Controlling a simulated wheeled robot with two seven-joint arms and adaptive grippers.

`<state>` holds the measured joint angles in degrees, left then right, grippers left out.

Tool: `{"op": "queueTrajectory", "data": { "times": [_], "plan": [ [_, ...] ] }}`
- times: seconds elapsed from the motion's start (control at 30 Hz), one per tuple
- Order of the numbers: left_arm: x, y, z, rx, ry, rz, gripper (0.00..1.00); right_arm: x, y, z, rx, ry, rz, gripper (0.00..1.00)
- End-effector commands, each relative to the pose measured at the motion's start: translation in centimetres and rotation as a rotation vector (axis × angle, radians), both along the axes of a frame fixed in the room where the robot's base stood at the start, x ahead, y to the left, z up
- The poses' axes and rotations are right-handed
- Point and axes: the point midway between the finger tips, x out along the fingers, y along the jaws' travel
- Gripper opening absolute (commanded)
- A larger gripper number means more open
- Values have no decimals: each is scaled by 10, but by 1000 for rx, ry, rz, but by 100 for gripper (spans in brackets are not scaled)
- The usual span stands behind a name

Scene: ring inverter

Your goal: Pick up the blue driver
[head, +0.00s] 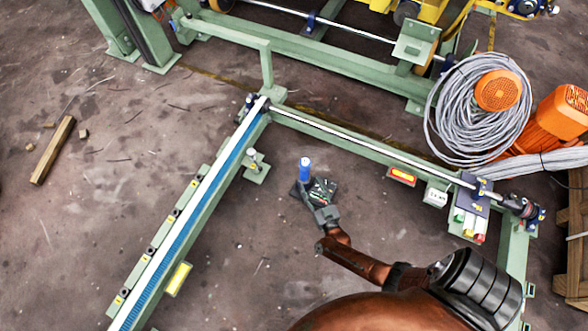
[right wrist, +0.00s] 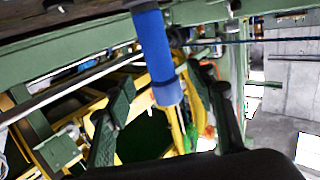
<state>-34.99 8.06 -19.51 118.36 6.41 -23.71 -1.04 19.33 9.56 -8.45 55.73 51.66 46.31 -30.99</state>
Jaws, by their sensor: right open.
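The blue driver (head: 305,168) shows in the middle of the head view as a short blue cylinder, and its lower part is hidden behind my right gripper. My right gripper (head: 316,190) is right by it, on its near side. In the right wrist view the driver (right wrist: 152,45) comes down from the top edge as a blue cylinder with a wider collar at its end. The open fingers of my right gripper (right wrist: 160,98) stand apart on either side of that end. I cannot tell whether they touch it. My left gripper is not in view.
A green frame with a blue-striped rail (head: 190,215) runs along the left. A long bar (head: 360,142) crosses behind the gripper. A control box (head: 470,200) stands on the right, below grey cable coils (head: 455,110) and orange motors (head: 562,112). Bare floor surrounds the gripper.

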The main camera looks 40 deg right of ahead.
Motion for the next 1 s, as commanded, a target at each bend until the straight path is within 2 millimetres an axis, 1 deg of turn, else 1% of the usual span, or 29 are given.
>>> {"op": "queueTrajectory", "data": {
  "times": [0.03,0.13,0.3,0.43,0.7,0.83,1.0],
  "plan": [
    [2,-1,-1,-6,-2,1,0,3,-2,-7,-3,-11,-14,50],
    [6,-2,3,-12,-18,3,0,12,-6,-3,-3,-35,-34,50],
    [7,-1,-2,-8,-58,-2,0,30,-14,0,-5,-44,-40,50],
    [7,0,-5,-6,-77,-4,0,37,-16,-1,-4,-43,-39,50],
    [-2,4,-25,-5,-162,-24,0,62,-24,-10,-4,-39,-37,50],
    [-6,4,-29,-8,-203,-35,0,76,-30,-8,-5,-40,-38,50],
    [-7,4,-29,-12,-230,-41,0,84,-33,-6,-4,-40,-37,50]
  ]
}}
